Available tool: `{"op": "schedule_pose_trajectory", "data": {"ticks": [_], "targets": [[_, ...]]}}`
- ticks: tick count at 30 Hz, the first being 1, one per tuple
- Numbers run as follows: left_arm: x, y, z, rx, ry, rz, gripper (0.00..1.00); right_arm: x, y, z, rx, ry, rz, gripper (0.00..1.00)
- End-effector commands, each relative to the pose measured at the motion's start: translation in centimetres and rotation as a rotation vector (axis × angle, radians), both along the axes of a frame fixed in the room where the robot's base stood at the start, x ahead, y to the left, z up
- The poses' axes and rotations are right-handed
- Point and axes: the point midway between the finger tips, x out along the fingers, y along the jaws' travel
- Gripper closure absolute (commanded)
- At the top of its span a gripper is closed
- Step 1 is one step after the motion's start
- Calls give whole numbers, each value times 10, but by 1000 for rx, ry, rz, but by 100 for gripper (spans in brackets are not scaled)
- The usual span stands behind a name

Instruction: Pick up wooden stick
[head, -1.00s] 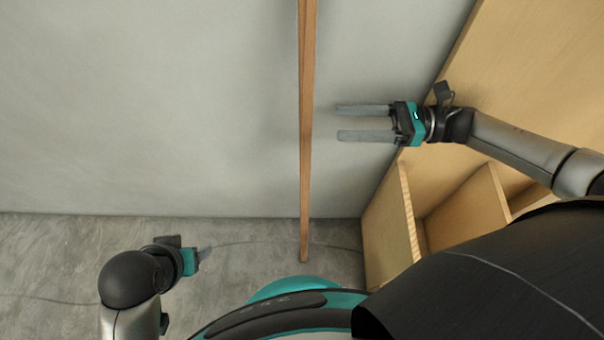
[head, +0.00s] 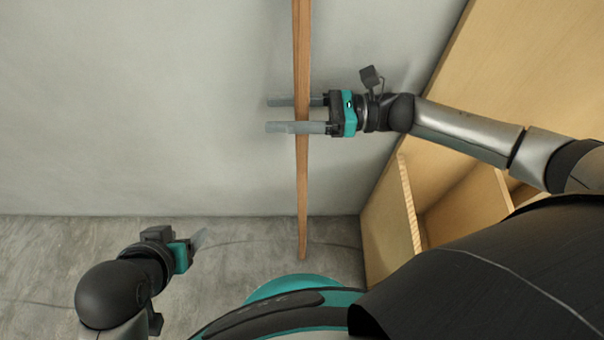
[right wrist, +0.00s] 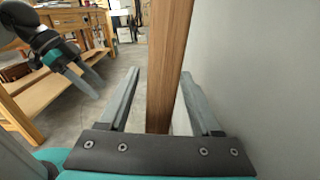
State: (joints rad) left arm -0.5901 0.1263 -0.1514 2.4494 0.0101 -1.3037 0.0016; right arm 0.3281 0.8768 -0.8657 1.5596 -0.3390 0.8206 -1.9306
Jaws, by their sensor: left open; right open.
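The wooden stick (head: 302,190) is a long brown strip that runs from the top of the head view down to the grey floor, close to the wall. My right gripper (head: 268,115) reaches in from the right, with its two grey fingers on either side of the stick. In the right wrist view the stick (right wrist: 168,60) stands between the open fingers, and no grip on it shows. My left gripper (head: 202,238) is low at the left, apart from the stick; in the right wrist view it shows at the upper left (right wrist: 85,80).
A grey wall (head: 150,100) fills the back. A wooden shelf unit (head: 400,215) stands at the right, under my right arm. The concrete floor (head: 40,250) is clear at the left. The right wrist view shows a wooden workbench (right wrist: 70,20) further off.

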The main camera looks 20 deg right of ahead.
Motion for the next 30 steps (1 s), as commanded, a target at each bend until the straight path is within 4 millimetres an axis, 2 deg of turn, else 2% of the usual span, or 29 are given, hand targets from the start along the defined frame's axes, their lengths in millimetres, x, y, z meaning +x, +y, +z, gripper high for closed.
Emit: {"op": "schedule_pose_trajectory", "data": {"ticks": [8,25,30], "targets": [[2,-2,0,-4,-11,-3,40,1,3,0,-1,1,-1,35],[2,-1,0,-3,-11,-2,40,1,3,0,-1,1,-1,98],[2,-1,0,-3,-11,-2,40,1,3,0,-1,1,-1,100]]}}
